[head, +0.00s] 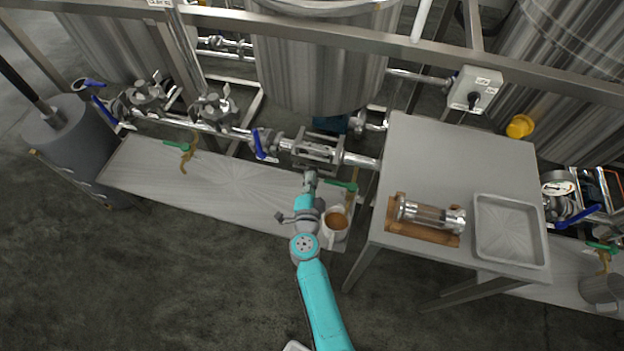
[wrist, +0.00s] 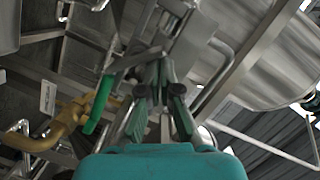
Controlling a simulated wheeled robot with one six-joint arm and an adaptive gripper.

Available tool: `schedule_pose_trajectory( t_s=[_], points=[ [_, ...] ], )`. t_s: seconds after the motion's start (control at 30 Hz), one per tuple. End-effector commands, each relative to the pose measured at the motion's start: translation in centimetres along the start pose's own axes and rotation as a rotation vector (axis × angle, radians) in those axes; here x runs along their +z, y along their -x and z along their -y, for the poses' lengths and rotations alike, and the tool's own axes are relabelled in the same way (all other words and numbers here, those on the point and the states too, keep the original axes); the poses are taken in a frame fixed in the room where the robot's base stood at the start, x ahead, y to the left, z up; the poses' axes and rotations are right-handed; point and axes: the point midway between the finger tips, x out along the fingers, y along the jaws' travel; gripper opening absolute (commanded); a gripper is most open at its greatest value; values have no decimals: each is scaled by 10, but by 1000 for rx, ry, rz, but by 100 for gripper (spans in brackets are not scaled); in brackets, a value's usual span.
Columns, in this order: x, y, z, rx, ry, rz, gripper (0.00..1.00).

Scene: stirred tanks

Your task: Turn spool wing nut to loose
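Contact and the gap between the tips are unclear. Wing-shaped grips show on clamps (head: 222,106) further left.
A green-handled brass valve (wrist: 66,124) is left of the fingers, close by. A mug (head: 336,224) stands beside my arm on the low shelf (head: 240,185). At right, a steel table (head: 432,150) holds a glass spool (head: 430,215) on a wooden rest and a tray (head: 510,231).

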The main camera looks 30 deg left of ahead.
Motion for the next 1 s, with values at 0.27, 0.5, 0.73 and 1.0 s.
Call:
schedule_pose_trajectory(
  t_s=[0.27,0.5,0.73,1.0],
  points=[
    [4,-1,2,9,34,1,0],
    [8,-2,4,43,174,1,0],
    [10,-2,5,98,391,1,0],
    [14,-3,4,129,511,2,0]
  ],
)
